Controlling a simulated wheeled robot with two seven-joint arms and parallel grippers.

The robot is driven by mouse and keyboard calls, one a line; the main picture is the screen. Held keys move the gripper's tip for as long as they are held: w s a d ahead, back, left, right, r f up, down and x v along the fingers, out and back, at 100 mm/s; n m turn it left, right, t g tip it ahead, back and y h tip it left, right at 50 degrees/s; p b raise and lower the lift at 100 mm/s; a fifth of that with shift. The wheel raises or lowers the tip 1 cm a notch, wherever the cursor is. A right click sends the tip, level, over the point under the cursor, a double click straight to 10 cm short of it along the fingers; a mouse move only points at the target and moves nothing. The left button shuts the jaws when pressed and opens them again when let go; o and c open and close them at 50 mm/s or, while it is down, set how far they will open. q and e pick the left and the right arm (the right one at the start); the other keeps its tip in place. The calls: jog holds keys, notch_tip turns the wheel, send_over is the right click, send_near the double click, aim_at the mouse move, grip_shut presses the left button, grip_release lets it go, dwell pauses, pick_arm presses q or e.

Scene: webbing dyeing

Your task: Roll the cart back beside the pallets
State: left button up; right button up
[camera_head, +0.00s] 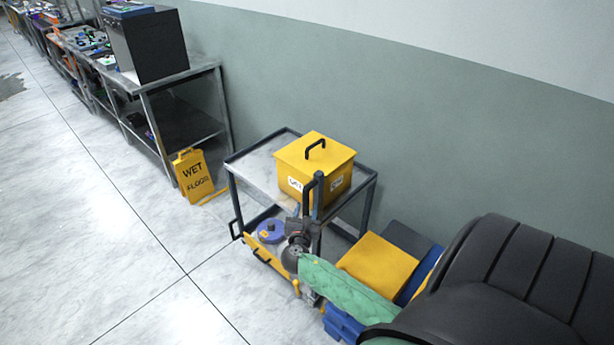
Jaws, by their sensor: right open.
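The cart (248,176) is a grey metal trolley with dark rails and two shelves, standing near the wall. A yellow lidded box (315,160) with a black handle sits on its top shelf. A dark upright handle bar (318,188) rises at the cart's near right end. My right gripper (303,226) is open at this bar; I cannot tell whether it touches it. The blue pallets (345,325) lie just right of the cart, partly hidden by my right arm, with a yellow slab (378,264) and a dark grey one. My left gripper is out of view.
A yellow wet-floor sign (194,175) stands left of the cart, beside a long metal bench (180,77) carrying a black box (146,45). The lower cart shelf holds a blue round item (271,232). The tiled floor at the left and front is clear.

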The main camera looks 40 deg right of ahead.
jog(key=b+v, duration=0.1)
jog(key=v, duration=0.4)
jog(key=shift+d+f+b, duration=0.1)
jog(key=shift+f+b, duration=0.05)
jog(key=shift+b, duration=0.15)
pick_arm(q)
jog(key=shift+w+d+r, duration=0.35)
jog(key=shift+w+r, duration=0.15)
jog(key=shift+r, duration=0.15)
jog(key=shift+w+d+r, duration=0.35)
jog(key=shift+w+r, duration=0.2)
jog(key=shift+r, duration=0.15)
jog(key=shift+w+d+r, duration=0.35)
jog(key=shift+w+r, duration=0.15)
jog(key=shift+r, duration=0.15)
pick_arm(e)
jog(key=shift+v, duration=0.75)
